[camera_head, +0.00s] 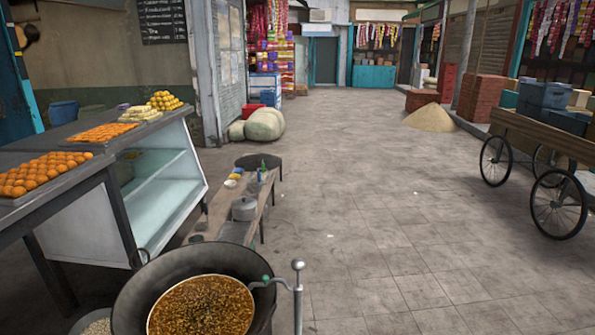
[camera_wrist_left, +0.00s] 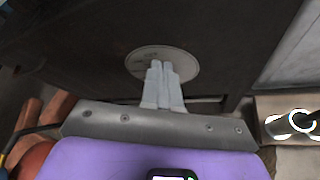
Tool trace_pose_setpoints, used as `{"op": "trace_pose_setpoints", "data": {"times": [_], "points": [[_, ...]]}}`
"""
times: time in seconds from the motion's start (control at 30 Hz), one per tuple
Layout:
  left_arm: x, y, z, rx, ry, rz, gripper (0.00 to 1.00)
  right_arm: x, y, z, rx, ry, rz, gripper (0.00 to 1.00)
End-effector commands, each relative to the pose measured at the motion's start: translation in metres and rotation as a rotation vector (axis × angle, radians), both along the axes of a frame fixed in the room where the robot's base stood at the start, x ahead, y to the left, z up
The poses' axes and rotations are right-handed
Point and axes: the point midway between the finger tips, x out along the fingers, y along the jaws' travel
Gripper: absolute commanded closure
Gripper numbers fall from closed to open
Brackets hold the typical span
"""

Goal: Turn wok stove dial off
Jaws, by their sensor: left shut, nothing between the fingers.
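A large dark wok (camera_head: 126,300) filled with a bubbly brown mixture (camera_head: 203,308) stands at the bottom of the head view. In the left wrist view, a round pale grey disc (camera_wrist_left: 138,58) with faint markings sits on a dark panel; it looks like the dial, but I cannot be sure. My left gripper (camera_wrist_left: 160,66) is shut and empty, its pale fingers in front of the disc and covering its middle. I cannot tell whether the fingertips touch it. My right gripper is not in view, and neither gripper shows in the head view.
A metal post with a ball top (camera_head: 298,266) stands right of the wok. A low bench (camera_head: 232,222) with a pot (camera_head: 244,208) lies behind it, and a glass counter (camera_head: 165,190) with sweets stands left. Paved floor (camera_head: 370,220) is clear toward the wooden cart (camera_head: 535,135).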

Motion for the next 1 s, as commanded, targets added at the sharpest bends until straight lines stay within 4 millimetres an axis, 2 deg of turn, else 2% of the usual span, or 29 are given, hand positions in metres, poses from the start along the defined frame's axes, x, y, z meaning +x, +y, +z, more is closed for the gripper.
{"op": "trace_pose_setpoints", "data": {"times": [0.77,1.0], "points": [[-0.0017,-0.0040,-0.0067,-0.002,0.003,0.005,1.00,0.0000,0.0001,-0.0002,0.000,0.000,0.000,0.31],[-0.0016,-0.0058,-0.0024,-0.001,0.003,0.002,1.00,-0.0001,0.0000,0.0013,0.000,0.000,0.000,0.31]]}}
